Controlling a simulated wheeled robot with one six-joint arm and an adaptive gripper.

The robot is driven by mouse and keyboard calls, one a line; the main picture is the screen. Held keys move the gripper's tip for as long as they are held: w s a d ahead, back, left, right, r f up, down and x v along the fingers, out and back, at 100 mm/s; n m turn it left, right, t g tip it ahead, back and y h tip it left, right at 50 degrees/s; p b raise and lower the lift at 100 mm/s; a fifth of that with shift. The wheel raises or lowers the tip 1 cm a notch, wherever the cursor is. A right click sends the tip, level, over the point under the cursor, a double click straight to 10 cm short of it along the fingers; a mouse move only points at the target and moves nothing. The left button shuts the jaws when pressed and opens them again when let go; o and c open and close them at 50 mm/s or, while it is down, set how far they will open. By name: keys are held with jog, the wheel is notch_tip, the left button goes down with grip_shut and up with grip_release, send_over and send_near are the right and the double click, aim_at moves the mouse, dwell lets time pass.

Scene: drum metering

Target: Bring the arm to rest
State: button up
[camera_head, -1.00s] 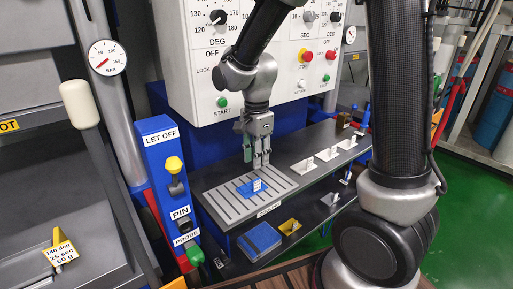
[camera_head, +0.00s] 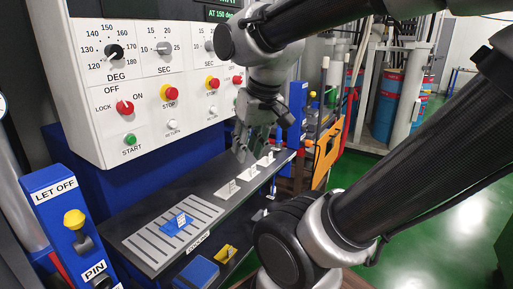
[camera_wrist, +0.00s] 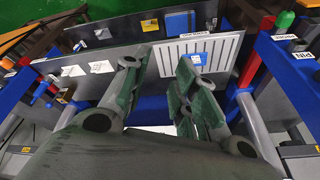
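My gripper (camera_head: 243,154) is raised above the dark shelf in front of the control panel, near the row of small white label holders. In the wrist view my gripper's green fingers (camera_wrist: 155,75) stand apart with nothing between them. A blue tag with a white label (camera_head: 176,225) sits on the slatted cooling rack (camera_head: 150,246), well apart from the gripper. The blue tag also shows in the wrist view (camera_wrist: 196,58), beyond the fingertips.
The control panel (camera_head: 150,65) with knobs and buttons stands close behind the gripper. A LET OFF post (camera_head: 62,205) is at lower left. A blue tray (camera_head: 196,273) and a yellow piece (camera_head: 227,253) lie below the shelf. Green floor (camera_head: 440,210) is open at right.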

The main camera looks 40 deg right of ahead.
jog(key=shift+s+d+r+n, duration=0.1)
jog(key=shift+s+d+n, duration=0.15)
jog(key=shift+s+n, duration=0.3)
jog(key=shift+s+d+n, duration=0.2)
jog(key=shift+s+n, duration=0.15)
jog(key=shift+s, duration=0.25)
dwell(0.4)
